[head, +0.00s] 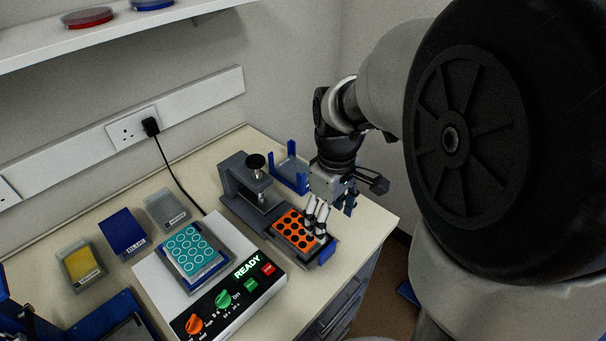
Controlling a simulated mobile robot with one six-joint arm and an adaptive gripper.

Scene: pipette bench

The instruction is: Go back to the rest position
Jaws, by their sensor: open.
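My gripper (314,226) is at the right of the bench, pointing down over an orange plate (281,235) with dark round wells. Its two pale, dark-banded fingers are apart, with nothing seen between them. The fingertips overlap the right part of the orange plate in the picture; whether they touch it I cannot tell. My arm comes in from the upper right, bent down at the wrist.
A grey press-like stand (236,176) with a black knob and a blue-posted holder (288,168) are close to my gripper. A white machine (158,292) reading READY carries a teal-welled plate (190,247). Small bins, including a blue one (122,228), line the back left.

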